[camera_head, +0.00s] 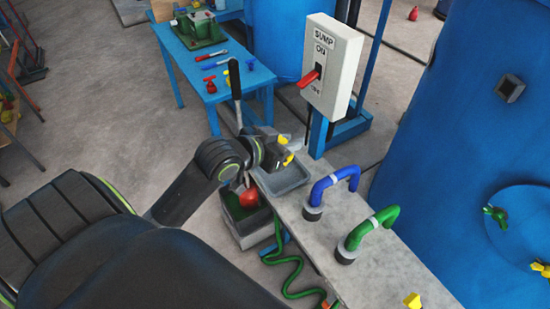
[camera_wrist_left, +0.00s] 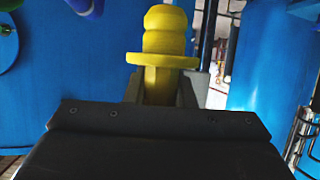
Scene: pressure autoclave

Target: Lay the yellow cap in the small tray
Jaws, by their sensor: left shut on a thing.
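My left gripper (camera_head: 279,151) is shut on the yellow cap (camera_wrist_left: 164,42). In the left wrist view the cap's round knob and wide flange stick out beyond the fingers (camera_wrist_left: 163,88), and its lower part sits between them. In the head view yellow (camera_head: 288,159) shows at the fingertips. The small grey tray (camera_head: 290,186) lies on the grey bench just below and in front of the gripper. The gripper and arm hide part of the tray's far left side. The cap appears above the tray; its exact height is hard to tell. My right gripper is out of view.
A blue pipe handle (camera_head: 334,184) and a green one (camera_head: 371,229) stand on the bench right of the tray. A white switch box (camera_head: 331,67) rises behind. A bin (camera_head: 246,217) with a red thing is below left. Another yellow piece (camera_head: 412,300) is at the bench's near end.

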